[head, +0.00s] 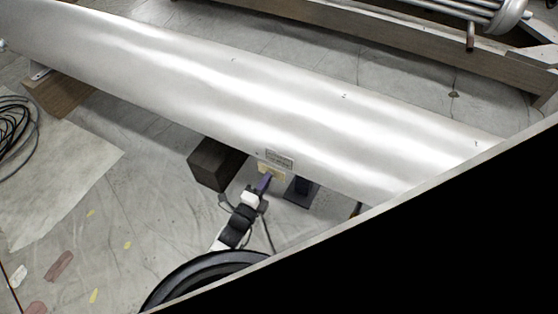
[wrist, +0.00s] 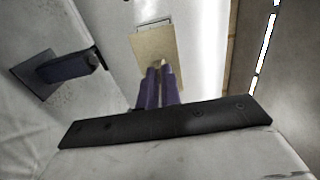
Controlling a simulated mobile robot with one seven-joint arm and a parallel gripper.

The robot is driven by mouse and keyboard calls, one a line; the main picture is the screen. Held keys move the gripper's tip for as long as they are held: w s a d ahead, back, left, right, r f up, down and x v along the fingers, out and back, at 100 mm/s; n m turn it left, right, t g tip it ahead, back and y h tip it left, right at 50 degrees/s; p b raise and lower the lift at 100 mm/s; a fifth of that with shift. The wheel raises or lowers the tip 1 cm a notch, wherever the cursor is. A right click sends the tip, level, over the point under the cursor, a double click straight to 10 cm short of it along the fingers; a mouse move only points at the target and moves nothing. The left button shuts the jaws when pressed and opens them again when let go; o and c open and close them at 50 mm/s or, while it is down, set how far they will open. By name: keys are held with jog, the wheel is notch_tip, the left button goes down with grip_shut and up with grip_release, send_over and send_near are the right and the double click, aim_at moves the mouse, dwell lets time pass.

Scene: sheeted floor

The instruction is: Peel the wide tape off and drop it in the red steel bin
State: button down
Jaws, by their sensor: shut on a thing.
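The wide tape is a tan strip (wrist: 152,45) on the side of a long silver tube (head: 230,70). It also shows as a small pale patch in the head view (head: 271,169). My gripper (wrist: 160,66) has purple fingers, close together and shut on the tape's near edge. In the head view my gripper (head: 267,178) reaches the tube's lower side. Most of the tape appears to lie against the tube; how much is lifted I cannot tell. I see no red steel bin in either view.
A dark block (head: 215,163) is left of my gripper, and a dark purple post (head: 302,187) on a plate is right. Cables (head: 18,125) lie at far left.

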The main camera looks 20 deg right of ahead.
jog(key=shift+p+v, duration=0.35)
jog(key=shift+v, duration=1.7)
jog(key=w+a+r+n+t+y+p, duration=0.3)
jog(key=w+a+r+n+t+y, duration=0.3)
jog(key=w+a+r+y, duration=0.3)
jog(key=w+a+r+n, duration=0.1)
jog(key=w+a, duration=0.2)
jog(key=a, duration=0.2)
jog(key=shift+p, duration=0.35)
jog(key=shift+d, duration=0.1)
